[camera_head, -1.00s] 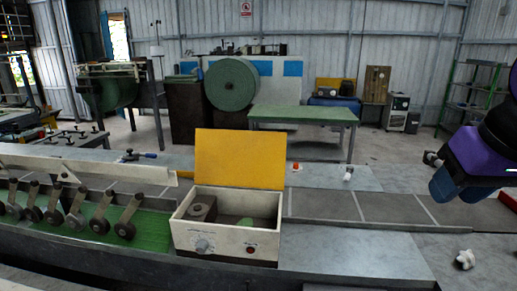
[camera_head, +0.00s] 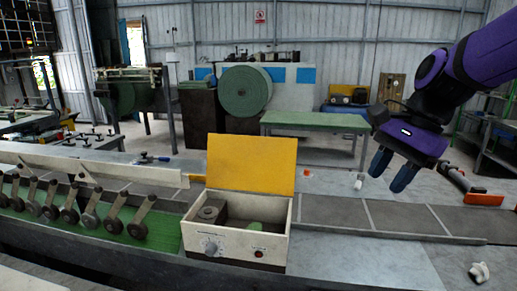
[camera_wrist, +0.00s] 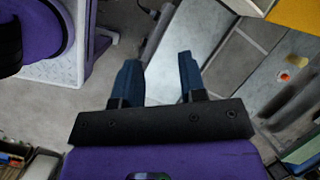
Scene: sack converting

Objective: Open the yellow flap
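The yellow flap (camera_head: 252,164) stands upright at the back edge of a white control box (camera_head: 222,258), in the head view. The box's top is uncovered, and a dark block and a green piece show inside. A yellow surface, probably the flap, is cut off at the top right of the wrist view (camera_wrist: 298,14). My gripper (camera_head: 389,178) is to the right of the flap and apart from it, above the grey conveyor surface. Its two blue fingers are spread with nothing between them, as the wrist view also shows (camera_wrist: 158,75).
The box stands on a long machine bed, with a row of dark rollers (camera_head: 90,216) on a green belt at left. A white knob-like part (camera_head: 479,272) lies at right. The grey conveyor (camera_head: 340,214) right of the box is mostly clear.

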